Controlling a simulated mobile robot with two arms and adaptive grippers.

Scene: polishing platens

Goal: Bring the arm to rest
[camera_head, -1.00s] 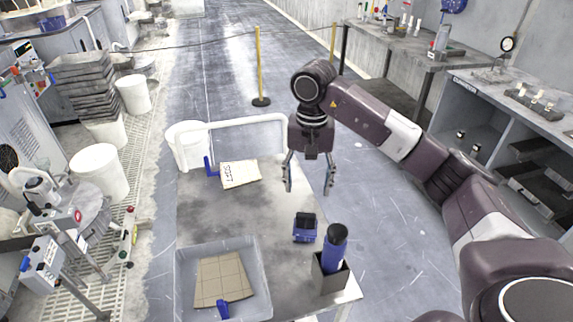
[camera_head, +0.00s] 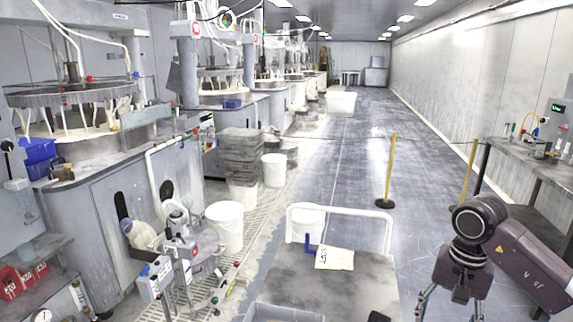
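My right arm comes in from the lower right. Its dark purple gripper (camera_head: 450,305) hangs pointing down, right of the grey cart. Its two fingers are spread apart with nothing seen between them, and their tips are at the picture's bottom edge. My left gripper is not in view. The cart top (camera_head: 285,284) has a white rail handle (camera_head: 338,207) at its far side. A cream sheet with writing (camera_head: 334,259) lies there beside a blue upright piece (camera_head: 308,243).
A grey tray's rim (camera_head: 270,310) shows at the bottom edge. White buckets (camera_head: 225,228) and stacked dark trays (camera_head: 240,155) stand left, before polishing machines (camera_head: 75,95). A yellow post (camera_head: 389,170) stands beyond the cart. A workbench (camera_head: 535,160) is at right. The aisle floor (camera_head: 350,145) is open.

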